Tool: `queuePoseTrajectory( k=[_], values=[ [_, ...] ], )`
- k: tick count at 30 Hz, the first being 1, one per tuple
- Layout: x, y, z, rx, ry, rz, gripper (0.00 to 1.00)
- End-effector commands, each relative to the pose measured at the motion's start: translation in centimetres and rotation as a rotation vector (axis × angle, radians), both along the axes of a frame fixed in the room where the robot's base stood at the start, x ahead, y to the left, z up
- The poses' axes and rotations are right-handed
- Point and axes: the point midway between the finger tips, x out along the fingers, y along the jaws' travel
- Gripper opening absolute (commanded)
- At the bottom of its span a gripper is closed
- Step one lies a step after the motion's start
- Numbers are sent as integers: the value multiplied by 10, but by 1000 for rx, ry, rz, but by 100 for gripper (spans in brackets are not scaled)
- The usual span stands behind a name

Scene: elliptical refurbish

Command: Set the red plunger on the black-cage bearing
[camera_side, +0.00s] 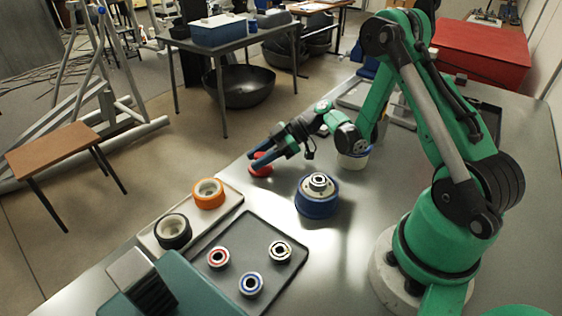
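A red round piece (261,169), apparently the red plunger, is near the far edge of the table and partly hidden behind my fingers. My gripper (256,160) points left, with its two dark blue-tipped fingers overlapping the red piece in the picture. I cannot tell whether they touch it or are shut on it. A bearing with a black cage (280,251) lies on the dark tray (240,236), at its right side. Bearings with a red cage (218,258) and a blue cage (251,285) lie on the same tray.
A blue cylinder (316,206) with a metal hub on top stands between my gripper and my base. An orange ring (208,193) and a black ring (173,231) lie on a pale tray (233,196). A green box (195,298) is at the front.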

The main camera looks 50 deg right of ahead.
Motion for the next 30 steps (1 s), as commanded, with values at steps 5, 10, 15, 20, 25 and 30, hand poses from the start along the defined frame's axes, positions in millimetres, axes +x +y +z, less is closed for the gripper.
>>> queuePoseTrajectory(
  k=[5,10,15,20,25,30],
  values=[
    [0,0,0,0,0,0,0],
    [0,0,1,0,0,0,0],
    [0,0,6,0,0,0,0],
    [0,0,24,0,0,0,0],
    [-1,0,63,0,0,0,0],
    [-1,0,108,0,0,0,0]
  ],
)
